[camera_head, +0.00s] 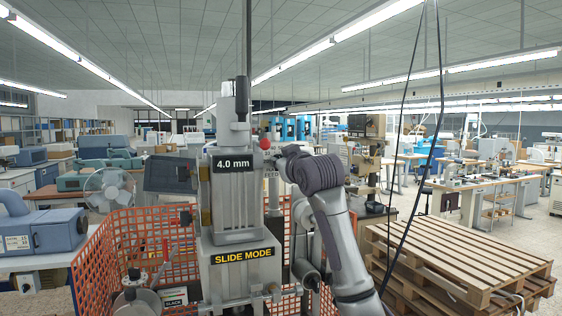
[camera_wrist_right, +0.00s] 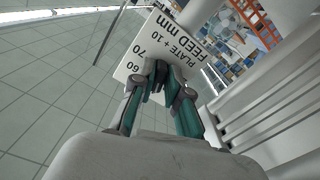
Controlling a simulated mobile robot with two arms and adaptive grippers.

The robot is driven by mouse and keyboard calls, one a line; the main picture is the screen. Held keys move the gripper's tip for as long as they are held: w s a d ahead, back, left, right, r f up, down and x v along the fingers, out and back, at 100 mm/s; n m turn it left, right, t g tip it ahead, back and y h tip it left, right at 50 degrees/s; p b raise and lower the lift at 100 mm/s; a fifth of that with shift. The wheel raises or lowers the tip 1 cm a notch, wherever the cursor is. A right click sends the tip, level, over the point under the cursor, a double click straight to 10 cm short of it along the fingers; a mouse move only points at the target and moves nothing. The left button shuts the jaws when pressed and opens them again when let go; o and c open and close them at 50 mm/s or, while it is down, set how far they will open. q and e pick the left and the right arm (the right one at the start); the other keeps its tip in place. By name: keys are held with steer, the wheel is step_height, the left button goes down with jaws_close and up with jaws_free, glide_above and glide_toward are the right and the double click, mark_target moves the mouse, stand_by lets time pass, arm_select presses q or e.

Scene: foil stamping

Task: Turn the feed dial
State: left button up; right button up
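The grey stamping machine (camera_head: 233,205) stands upright in the middle of the head view, with a "4.0 mm" display and a "SLIDE MODE" label. In the wrist view the white "FEED mm" plate (camera_wrist_right: 163,43) carries the marks 60 and 70 and "PLATE + 10". My right gripper (camera_wrist_right: 163,82) is at this plate, its teal fingers drawn close together around a small dark part, the feed dial, mostly hidden by the fingertips. My left gripper is out of view.
A red ball knob (camera_head: 265,143) sits near my right wrist. Orange mesh fencing (camera_head: 110,258) surrounds the machine's lower part. Stacked wooden pallets (camera_head: 465,255) stand at the right, and a fan (camera_head: 109,187) at the left. Black cables hang in front of the pallets.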

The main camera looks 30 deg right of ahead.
steer(key=shift+o, duration=1.4)
steer(key=shift+s, duration=0.1)
steer(key=v, duration=1.2)
